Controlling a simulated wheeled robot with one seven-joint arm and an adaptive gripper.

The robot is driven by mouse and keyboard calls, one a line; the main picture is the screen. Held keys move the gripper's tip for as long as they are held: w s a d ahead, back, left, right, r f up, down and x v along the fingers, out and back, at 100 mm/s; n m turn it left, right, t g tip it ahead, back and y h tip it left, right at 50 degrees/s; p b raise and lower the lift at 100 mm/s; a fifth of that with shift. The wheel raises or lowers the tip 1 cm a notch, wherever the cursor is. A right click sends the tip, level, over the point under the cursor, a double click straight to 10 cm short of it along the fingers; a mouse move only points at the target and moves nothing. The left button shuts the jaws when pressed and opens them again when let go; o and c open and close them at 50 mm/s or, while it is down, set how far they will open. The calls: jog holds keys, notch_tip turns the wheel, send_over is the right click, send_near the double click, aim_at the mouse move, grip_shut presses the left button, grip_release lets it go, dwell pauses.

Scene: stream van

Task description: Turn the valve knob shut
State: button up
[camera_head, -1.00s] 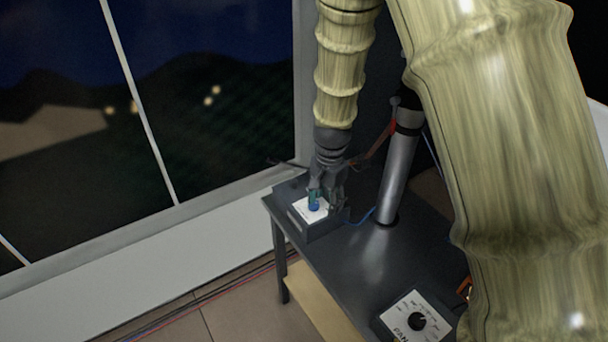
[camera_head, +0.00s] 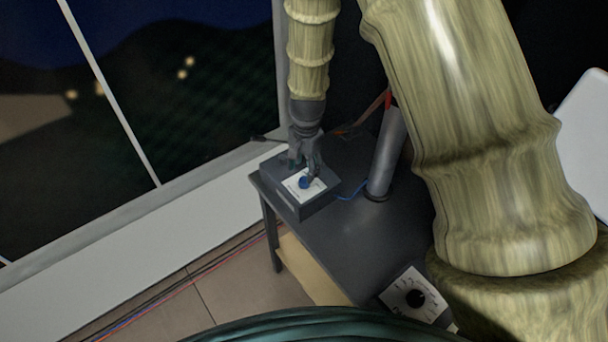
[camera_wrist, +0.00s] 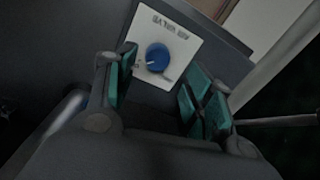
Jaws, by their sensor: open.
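The blue valve knob (camera_head: 305,182) sits on a white label plate on top of a dark box (camera_head: 291,205) at the far left corner of the dark table. In the wrist view the blue knob (camera_wrist: 157,58) lies beyond the fingertips, roughly centred between them. A pale pointer mark shows on the left of the knob. My gripper (camera_head: 304,168) is open just behind the knob in the head view. Its green-padded fingers (camera_wrist: 165,95) stand apart on either side, with nothing between them. Whether a finger touches the plate cannot be told.
A black knob on a white panel (camera_head: 415,298) is at the table's near right. A grey metal post (camera_head: 387,155) stands right of the box, with a blue cable beside it. A window is on the left. The middle of the dark table (camera_head: 345,240) is clear.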

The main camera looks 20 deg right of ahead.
aim_at(304, 180)
jog(key=shift+w+f, duration=0.15)
jog(key=shift+f, duration=0.4)
jog(key=shift+s+d+f+p, duration=0.1)
jog(key=shift+s+f+p, duration=0.45)
jog(key=shift+f, duration=0.2)
jog(key=shift+w+f, duration=0.2)
jog(key=shift+f, duration=0.35)
jog(key=shift+w+f, duration=0.15)
jog(key=shift+f, duration=0.4)
jog(key=shift+s+r, duration=0.1)
jog(key=shift+s, duration=0.1)
jog(key=shift+w, duration=0.1)
jog(key=shift+c, duration=1.1)
jog(key=c, duration=0.8)
